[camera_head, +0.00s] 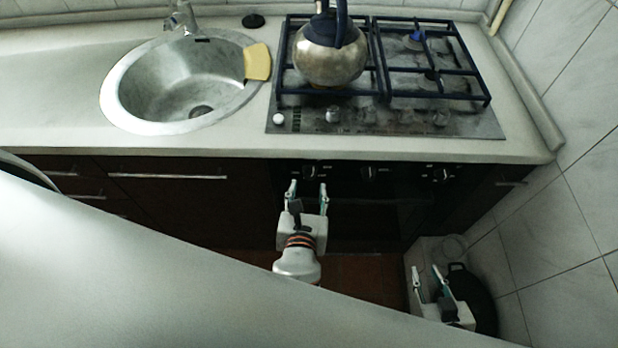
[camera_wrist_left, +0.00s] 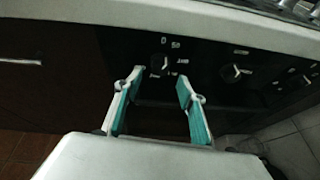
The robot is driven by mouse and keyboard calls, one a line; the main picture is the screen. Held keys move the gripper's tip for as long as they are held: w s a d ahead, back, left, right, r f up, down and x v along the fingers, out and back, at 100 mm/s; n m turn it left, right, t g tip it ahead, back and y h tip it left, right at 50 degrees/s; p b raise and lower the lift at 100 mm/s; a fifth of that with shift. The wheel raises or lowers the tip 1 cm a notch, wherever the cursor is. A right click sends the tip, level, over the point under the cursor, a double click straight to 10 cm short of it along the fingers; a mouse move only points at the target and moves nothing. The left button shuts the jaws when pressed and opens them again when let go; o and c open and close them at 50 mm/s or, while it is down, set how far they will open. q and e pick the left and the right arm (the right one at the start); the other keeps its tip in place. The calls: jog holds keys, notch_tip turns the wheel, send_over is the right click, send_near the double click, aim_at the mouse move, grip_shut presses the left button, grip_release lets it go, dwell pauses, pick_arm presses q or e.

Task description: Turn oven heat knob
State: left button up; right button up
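The black oven front (camera_head: 375,205) below the counter carries a row of three knobs. The left knob (camera_head: 310,171) also shows in the left wrist view (camera_wrist_left: 164,65), with white marks such as "0" and "50" around it. The middle knob (camera_head: 369,173) and right knob (camera_head: 442,175) are to its right. My left gripper (camera_head: 307,188) is open and empty, in front of the left knob. In the left wrist view its teal-padded fingers (camera_wrist_left: 160,80) stand on either side below the knob, with no visible contact. My right gripper (camera_head: 427,274) is open and empty, low at the right.
A metal kettle (camera_head: 328,62) stands on the gas hob (camera_head: 400,122) above the oven. A round sink (camera_head: 170,90) with a yellow sponge (camera_head: 258,62) is at the left. Dark drawers (camera_head: 170,195) flank the oven. A dark pan (camera_head: 477,297) is near my right gripper.

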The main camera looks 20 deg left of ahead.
aim_at(310, 177)
pick_arm(q)
jog(key=shift+x, duration=2.7)
jog(key=c, duration=1.1)
